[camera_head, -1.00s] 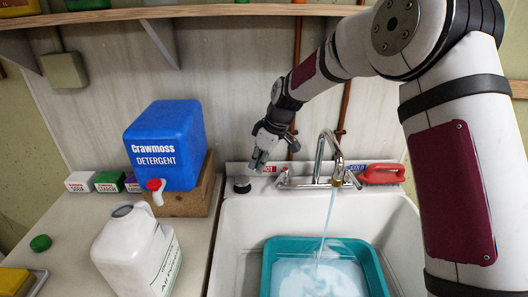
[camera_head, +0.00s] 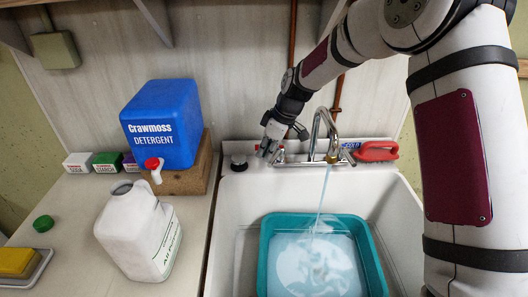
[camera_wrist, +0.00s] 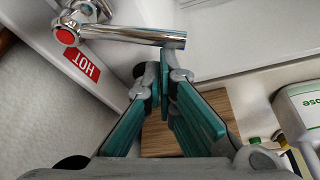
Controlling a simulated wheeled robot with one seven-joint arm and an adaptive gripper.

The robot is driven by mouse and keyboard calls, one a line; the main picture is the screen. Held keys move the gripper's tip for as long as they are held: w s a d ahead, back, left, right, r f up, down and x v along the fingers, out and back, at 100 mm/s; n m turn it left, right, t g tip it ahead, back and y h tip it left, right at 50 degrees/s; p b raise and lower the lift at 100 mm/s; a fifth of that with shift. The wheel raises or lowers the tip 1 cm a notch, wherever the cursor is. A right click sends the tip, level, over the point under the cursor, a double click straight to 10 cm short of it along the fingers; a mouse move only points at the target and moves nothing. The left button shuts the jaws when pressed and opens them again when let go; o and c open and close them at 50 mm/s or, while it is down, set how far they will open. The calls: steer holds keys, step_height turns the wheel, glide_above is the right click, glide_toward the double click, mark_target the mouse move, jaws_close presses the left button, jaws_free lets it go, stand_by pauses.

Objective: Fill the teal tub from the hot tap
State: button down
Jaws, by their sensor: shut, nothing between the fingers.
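The teal tub (camera_head: 265,262) sits in the sink basin and holds pale, cloudy water. A stream of water (camera_head: 324,195) runs from the chrome spout (camera_head: 333,125) into it. The hot tap (camera_head: 279,156) is at the left of the faucet. In the wrist view its chrome lever (camera_wrist: 140,35), red button and red HOT label (camera_wrist: 83,65) show clearly. My gripper (camera_head: 266,151) is shut and empty, close beside the hot tap. In the wrist view its fingertips (camera_wrist: 164,72) are near the lever's free end; I cannot tell whether they touch it.
A blue detergent container (camera_head: 165,145) rests on a wooden block (camera_head: 190,178) left of the sink. A white jug (camera_head: 135,235) stands on the counter in front. A dark stopper (camera_head: 239,162) and a red object (camera_head: 376,151) sit on the sink's back ledge.

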mark_target(273, 162)
steer(key=d+n, duration=0.1)
steer(key=s+d+n+b, duration=0.1)
steer(key=shift+f+n+g, duration=0.1)
steer(key=shift+n+g, duration=0.3)
steer(key=shift+s+d, duration=0.3)
steer(key=shift+d, duration=0.25)
